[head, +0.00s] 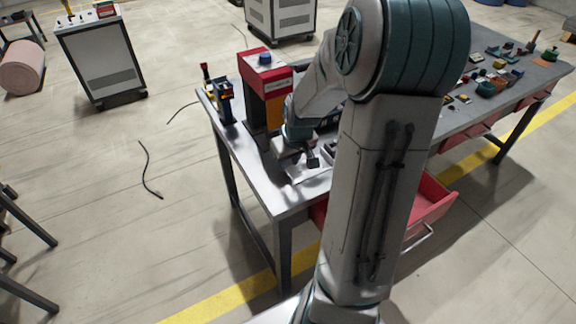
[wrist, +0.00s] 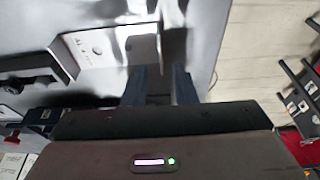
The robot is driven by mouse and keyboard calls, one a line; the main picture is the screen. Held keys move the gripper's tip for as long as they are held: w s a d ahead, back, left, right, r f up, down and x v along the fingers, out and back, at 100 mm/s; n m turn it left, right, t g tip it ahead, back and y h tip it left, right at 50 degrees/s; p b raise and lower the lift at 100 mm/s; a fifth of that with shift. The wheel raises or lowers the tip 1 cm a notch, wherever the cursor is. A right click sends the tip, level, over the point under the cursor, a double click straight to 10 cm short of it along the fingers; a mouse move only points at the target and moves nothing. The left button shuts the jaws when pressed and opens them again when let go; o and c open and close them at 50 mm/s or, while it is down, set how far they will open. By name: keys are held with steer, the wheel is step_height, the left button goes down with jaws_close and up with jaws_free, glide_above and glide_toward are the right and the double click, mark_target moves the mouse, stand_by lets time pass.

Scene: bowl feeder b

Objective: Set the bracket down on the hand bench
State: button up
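The bracket (wrist: 112,48) is a pale, bent metal plate with small holes. In the wrist view it lies over the grey top of the hand bench (wrist: 200,25), just beyond my fingertips. My gripper (wrist: 160,84) shows two dark fingers set apart, with the bracket's right end near the gap between them. I see no firm hold on it. In the head view my gripper (head: 310,158) is low over the near left part of the bench (head: 262,178). A pale plate shows below it there, partly hidden by my arm.
A red and yellow press-like unit (head: 266,88) with a blue top stands behind my gripper. A small dark blue device (head: 224,100) stands at the bench's left corner. An open red drawer (head: 432,203) juts from the front. Small parts clutter the right end.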

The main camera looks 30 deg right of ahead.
steer(key=v, duration=0.6)
steer(key=s+a+r, duration=0.4)
steer(key=s+a, duration=0.3)
steer(key=s, duration=0.1)
steer(key=s+a+r, duration=0.4)
steer(key=s+a, duration=0.3)
steer(key=s, duration=0.1)
steer(key=shift+p, duration=0.35)
steer(key=shift+w+d, duration=0.1)
steer(key=shift+d, duration=0.05)
